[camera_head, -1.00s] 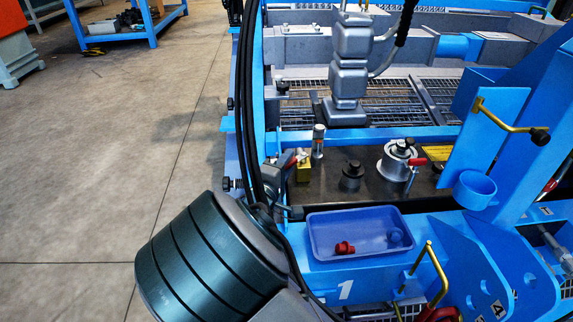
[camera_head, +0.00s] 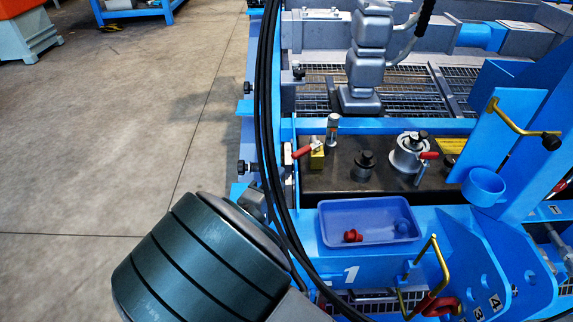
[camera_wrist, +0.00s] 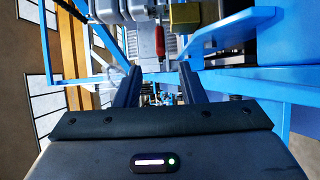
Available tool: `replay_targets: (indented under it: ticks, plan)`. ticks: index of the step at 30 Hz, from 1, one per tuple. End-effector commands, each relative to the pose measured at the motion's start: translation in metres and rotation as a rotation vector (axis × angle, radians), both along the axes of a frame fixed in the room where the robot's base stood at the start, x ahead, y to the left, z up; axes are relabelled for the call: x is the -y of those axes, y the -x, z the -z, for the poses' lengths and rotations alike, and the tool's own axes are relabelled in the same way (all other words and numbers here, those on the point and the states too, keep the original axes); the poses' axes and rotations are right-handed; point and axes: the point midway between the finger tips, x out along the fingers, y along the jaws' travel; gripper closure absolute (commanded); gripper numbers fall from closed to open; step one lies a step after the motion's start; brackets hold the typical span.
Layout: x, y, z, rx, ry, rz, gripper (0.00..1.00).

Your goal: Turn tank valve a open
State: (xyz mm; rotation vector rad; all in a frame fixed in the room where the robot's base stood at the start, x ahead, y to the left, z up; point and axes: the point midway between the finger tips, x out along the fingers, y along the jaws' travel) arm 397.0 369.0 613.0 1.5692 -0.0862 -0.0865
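A brass-yellow valve block (camera_head: 317,159) with a red lever (camera_head: 301,152) stands at the left of the dark plate in the head view. The lever slants down to the left. A second red lever (camera_head: 428,155) sits beside a round silver fitting on the right. No readable label shows which is tank valve a. In the wrist view, a red lever (camera_wrist: 159,40) and a brass block (camera_wrist: 195,16) are beyond my fingertips. My gripper (camera_wrist: 159,68) is open, with nothing visible held between its fingers. My gripper's fingers are not clear in the head view.
A blue tray (camera_head: 335,232) with small red and blue parts sits in front of the dark plate (camera_head: 325,180). A dark knob (camera_head: 363,165) stands mid-plate. Brass handles (camera_head: 520,120) and a blue cup (camera_head: 483,187) are at right. Open floor lies left.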

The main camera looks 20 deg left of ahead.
Motion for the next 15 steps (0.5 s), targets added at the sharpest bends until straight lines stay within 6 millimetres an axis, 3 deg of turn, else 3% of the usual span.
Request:
replay_targets:
  ticks: [4,13,15]
  plan:
    - [-0.0009,0.012,-0.0005,0.0,0.001,0.0,0.64]
    - [-0.0012,0.0145,0.0005,0.0,0.0,0.001,0.64]
    - [-0.0015,0.0141,0.0001,0.001,0.0,0.002,0.8]
